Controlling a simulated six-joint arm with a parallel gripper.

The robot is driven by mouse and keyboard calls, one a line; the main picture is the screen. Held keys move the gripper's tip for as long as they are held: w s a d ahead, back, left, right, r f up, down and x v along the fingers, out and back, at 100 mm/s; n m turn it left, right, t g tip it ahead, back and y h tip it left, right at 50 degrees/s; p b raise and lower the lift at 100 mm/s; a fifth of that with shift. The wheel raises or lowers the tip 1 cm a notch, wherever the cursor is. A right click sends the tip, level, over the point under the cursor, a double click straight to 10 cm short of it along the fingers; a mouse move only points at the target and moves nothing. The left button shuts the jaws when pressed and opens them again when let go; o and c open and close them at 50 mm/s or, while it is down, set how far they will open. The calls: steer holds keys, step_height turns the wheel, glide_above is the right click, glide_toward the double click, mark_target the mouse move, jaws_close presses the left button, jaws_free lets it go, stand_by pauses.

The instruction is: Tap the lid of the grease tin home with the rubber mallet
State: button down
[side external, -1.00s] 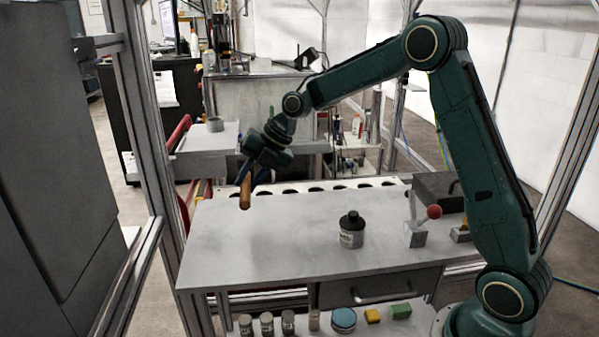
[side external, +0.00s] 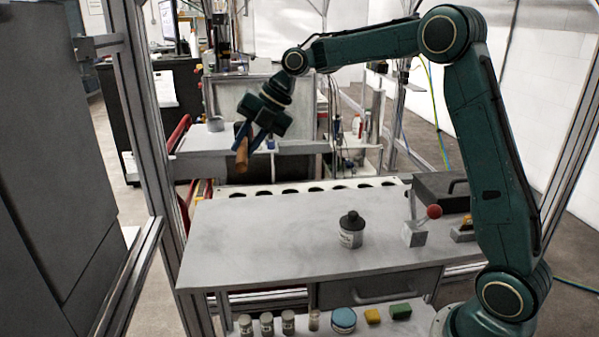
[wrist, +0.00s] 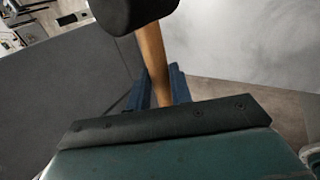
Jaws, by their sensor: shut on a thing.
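My gripper (side external: 255,145) is shut on the rubber mallet's wooden handle (side external: 242,157), held in the air above the back left of the bench. In the wrist view the black mallet head (wrist: 138,12) is at the top, and its handle (wrist: 151,55) runs down between the blue fingers (wrist: 160,90).
The grey bench top (side external: 270,245) is clear on its left. A block with a red-ball lever (side external: 415,236) and a dark box (side external: 440,190) stand at the right. A row of holes (side external: 300,188) runs behind. Several jars (side external: 267,325) and a blue-lidded tin (side external: 343,320) sit below.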

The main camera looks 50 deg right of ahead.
stand_by(0.4)
steer(key=s+d+f+m+h, duration=0.25)
steer(key=d+m+h, duration=0.25)
steer(key=m, duration=0.5)
steer(key=s+d+f+m+h, duration=0.2)
steer(key=d+f+m+h, duration=0.3)
steer(key=m, duration=0.4)
steer(key=s+d+r+m+g+h, duration=0.1)
steer(key=s+d+r+m+g, duration=0.2)
steer(key=s+m+g, duration=0.3)
steer(key=shift+s+d+m+g, duration=0.15)
steer(key=shift+s+m+g, duration=0.15)
steer(key=shift+s+m, duration=1.65)
steer(key=shift+w+m, duration=0.55)
steer(key=shift+w, duration=0.1)
steer(key=shift+f, duration=2.7)
steer(key=shift+f, duration=0.25)
